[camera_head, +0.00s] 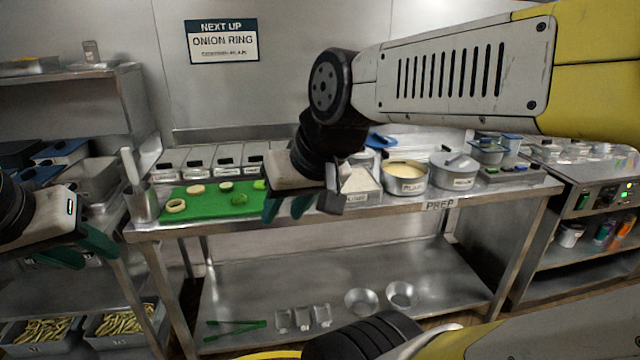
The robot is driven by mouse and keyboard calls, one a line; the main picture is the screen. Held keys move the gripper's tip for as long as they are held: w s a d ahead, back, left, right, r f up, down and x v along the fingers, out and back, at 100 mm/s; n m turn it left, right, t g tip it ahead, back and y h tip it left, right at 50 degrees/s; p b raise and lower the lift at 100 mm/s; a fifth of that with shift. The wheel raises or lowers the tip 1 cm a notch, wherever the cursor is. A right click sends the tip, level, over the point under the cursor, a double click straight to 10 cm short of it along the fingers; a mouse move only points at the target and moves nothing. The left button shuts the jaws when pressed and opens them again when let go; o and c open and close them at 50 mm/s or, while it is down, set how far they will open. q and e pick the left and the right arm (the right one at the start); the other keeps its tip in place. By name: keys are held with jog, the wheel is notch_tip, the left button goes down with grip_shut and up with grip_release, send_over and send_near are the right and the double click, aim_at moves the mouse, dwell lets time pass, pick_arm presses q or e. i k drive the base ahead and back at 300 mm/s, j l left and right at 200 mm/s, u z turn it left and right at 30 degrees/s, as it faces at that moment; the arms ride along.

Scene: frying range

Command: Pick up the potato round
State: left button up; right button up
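A pale round slice (196,189), which looks like the potato round, lies flat on the green cutting board (210,212) on the prep table. A pale ring (176,205) with a hollow centre lies in front of it. My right gripper (286,208) hangs at the board's right end, fingers pointing down, open and empty, apart from the pale slice. My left gripper (82,250) is left of the table, in front of the shelving; its fingers look apart and empty.
A steel cylinder (143,202) stands at the table's left end. Lidded bins (200,160) line the back. The lower shelf (340,265) holds tongs and bowls.

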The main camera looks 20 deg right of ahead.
aim_at(194, 190)
jog(key=i+u, duration=0.15)
jog(key=i, duration=0.6)
jog(key=i+l+u, duration=0.2)
jog(key=i, duration=0.5)
jog(key=j, duration=0.1)
